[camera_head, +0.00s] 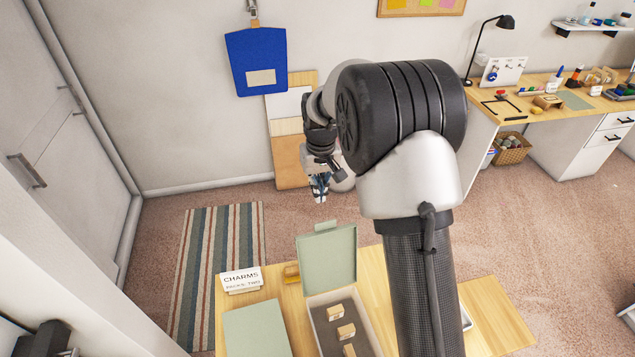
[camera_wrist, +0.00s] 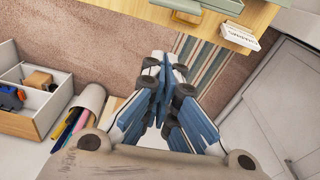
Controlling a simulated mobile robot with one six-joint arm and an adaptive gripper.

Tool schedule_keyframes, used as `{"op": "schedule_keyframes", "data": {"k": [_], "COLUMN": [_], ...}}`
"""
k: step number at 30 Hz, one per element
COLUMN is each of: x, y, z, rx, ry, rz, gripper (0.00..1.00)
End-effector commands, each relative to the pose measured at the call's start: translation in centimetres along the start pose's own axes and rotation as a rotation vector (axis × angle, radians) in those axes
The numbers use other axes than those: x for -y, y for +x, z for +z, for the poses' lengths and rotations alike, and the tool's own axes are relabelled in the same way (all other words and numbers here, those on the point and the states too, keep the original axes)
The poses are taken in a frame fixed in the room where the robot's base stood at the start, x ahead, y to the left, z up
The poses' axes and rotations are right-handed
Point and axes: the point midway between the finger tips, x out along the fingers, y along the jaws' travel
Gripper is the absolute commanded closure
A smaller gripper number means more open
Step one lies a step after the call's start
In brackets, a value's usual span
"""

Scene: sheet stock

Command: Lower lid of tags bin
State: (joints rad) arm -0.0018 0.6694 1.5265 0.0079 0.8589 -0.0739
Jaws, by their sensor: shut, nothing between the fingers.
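An open bin (camera_head: 316,313) stands on the wooden table in the head view, with several small wooden blocks in it. Its grey-green lid (camera_head: 328,258) is raised nearly upright at the far edge. I read no label on the bin that names it as tags. To its left lies a flat grey-green lid or panel (camera_head: 256,330). My gripper (camera_head: 319,188) is above and beyond the raised lid, apart from it. In the wrist view my gripper (camera_wrist: 157,75) is shut and empty, and grey-green pieces (camera_wrist: 212,5) show at the top edge.
A CHARMS sign (camera_head: 241,280) and a small wooden block (camera_head: 291,273) stand near the table's far edge. A striped rug (camera_head: 212,262) lies on the floor. The wrist view shows a divided box (camera_wrist: 32,98) and a holder with pens (camera_wrist: 84,107). A desk (camera_head: 545,105) stands at right.

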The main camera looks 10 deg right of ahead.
Motion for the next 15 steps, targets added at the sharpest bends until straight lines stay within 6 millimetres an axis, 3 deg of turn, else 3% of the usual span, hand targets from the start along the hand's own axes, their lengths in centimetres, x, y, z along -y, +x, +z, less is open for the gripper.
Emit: {"op": "schedule_keyframes", "data": {"k": [8,15], "x": [0.0,0.0], "y": [6.1,4.6], "z": [0.1,3.0], "rx": [0.004,0.000], "ry": [0.000,0.001], "rz": [0.000,0.000], "gripper": [1.00,1.00]}}
